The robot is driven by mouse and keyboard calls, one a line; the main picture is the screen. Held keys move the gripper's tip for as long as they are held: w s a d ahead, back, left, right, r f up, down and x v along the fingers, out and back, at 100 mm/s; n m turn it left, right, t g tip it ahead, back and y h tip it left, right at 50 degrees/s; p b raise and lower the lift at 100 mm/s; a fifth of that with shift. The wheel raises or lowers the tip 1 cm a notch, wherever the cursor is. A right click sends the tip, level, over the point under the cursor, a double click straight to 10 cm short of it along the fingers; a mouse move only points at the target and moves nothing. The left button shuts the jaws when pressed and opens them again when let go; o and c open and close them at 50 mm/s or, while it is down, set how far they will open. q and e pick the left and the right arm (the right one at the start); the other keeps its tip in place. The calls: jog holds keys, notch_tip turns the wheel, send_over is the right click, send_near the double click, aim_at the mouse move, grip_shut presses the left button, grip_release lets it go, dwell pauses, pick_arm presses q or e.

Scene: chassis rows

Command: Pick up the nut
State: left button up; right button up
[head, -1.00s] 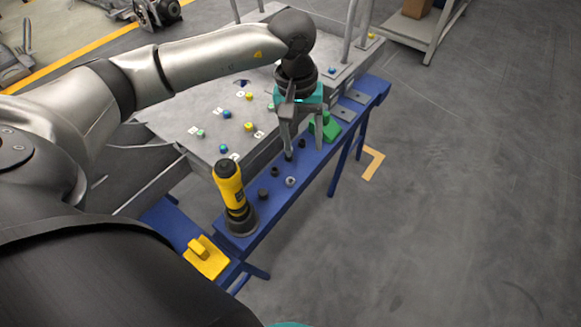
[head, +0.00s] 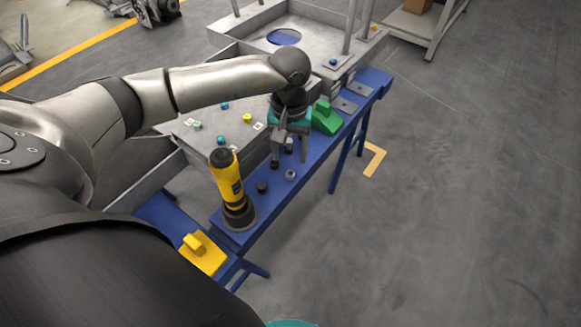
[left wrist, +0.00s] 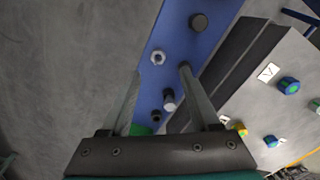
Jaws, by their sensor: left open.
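The nut (head: 291,175) is a small silver hexagonal ring lying flat on the blue bench (head: 268,210). It also shows in the left wrist view (left wrist: 158,57), uncovered, just beyond the fingertips. My left gripper (head: 288,158) is open and empty, pointing down above the bench, a little behind the nut in the head view. In the left wrist view its two fingers (left wrist: 160,73) stand apart, with the nut between their lines but ahead of the tips. My right gripper is not in view.
A dark round piece (head: 262,187) sits near the nut, and a grey-topped peg (left wrist: 169,100) stands between the fingers. A yellow-black tool (head: 228,180) stands left, a green block (head: 325,117) beyond. A grey chassis (head: 185,122) borders the bench.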

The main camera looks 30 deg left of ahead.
aim_at(291, 175)
pick_arm(q)
jog(key=shift+d+f+b, duration=0.15)
jog(key=shift+f+b, duration=0.35)
jog(key=shift+f, duration=0.65)
jog(key=shift+f+b, duration=0.55)
jog(key=shift+f, duration=1)
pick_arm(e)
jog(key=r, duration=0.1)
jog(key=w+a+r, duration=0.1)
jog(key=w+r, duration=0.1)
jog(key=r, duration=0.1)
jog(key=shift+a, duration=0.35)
pick_arm(q)
grip_shut()
